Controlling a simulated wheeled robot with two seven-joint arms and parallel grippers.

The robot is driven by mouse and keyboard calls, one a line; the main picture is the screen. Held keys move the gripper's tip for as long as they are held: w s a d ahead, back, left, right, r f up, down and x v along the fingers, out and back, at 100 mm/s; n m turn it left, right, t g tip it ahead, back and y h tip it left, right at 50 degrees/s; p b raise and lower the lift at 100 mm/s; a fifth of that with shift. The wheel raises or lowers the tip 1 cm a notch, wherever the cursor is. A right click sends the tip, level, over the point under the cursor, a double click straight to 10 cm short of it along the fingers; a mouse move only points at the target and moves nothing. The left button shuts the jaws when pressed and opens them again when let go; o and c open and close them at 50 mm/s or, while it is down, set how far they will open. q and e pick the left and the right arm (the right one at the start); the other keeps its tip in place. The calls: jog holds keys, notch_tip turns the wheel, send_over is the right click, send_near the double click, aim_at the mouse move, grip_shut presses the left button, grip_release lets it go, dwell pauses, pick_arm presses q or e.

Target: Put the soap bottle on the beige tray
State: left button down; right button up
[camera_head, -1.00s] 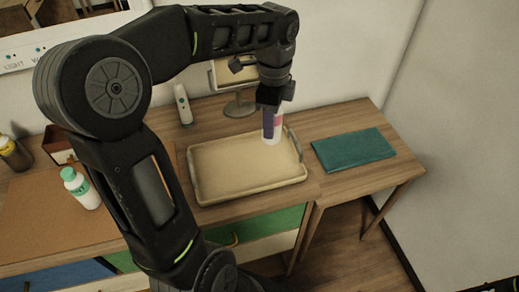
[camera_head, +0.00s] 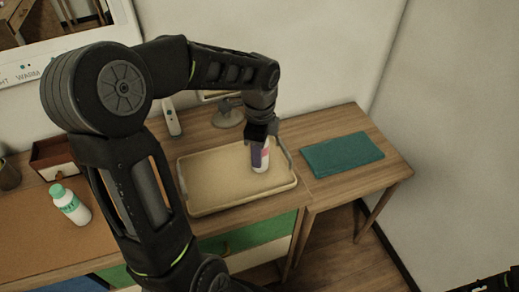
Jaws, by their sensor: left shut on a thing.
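My left gripper (camera_head: 260,138) is shut on the soap bottle (camera_head: 263,159), a white bottle with pink and purple on its side. It holds the bottle from above, roughly upright, over the right part of the beige tray (camera_head: 215,196). The bottle's base appears at or just above the tray floor; I cannot tell if it touches. The fingers hide the bottle's top. The tray is otherwise empty, and its far right handle is close beside the bottle.
A white bottle with a green cap (camera_head: 70,205) stands at the left of the desk. A small brown box (camera_head: 56,158) is behind it. A round mirror stand (camera_head: 229,113) and a white device (camera_head: 172,118) are behind the tray. A folded teal cloth (camera_head: 342,154) lies to the right.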

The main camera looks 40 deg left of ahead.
pick_arm(q)
jog(key=shift+f, duration=0.1)
jog(key=c, duration=0.8)
grip_release()
notch_tip(320, 180, up, 12)
jog(key=shift+r, duration=0.15)
dwell(0.4)
